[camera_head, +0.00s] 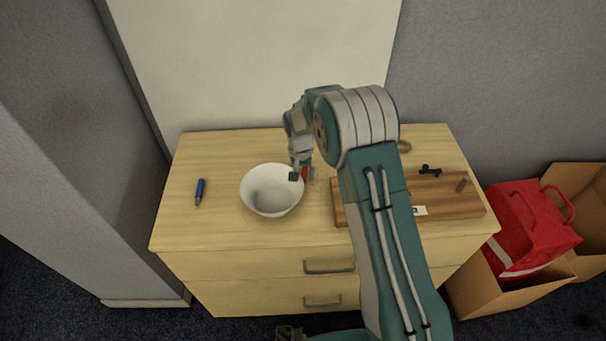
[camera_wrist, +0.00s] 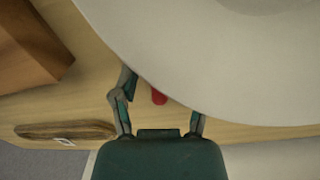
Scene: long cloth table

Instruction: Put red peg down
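The red peg (camera_head: 305,173) is at the right side of the white bowl on the dresser top, partly hidden by my gripper. In the wrist view the red peg (camera_wrist: 158,97) shows between my two fingers, with a gap on either side, and the bowl's rim hides part of it. My gripper (camera_head: 301,174) is low beside the bowl, with its fingers spread. In the wrist view my gripper (camera_wrist: 160,105) is open, and the bowl hides its right fingertip. I cannot tell whether the peg lies flat or leans.
The white bowl (camera_head: 272,190) is close against my gripper; its rim (camera_wrist: 110,15) fills the upper right of the wrist view. A blue pen (camera_head: 200,191) lies to the left. A wooden board (camera_head: 455,205) with small items is to the right. Free room lies around the pen.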

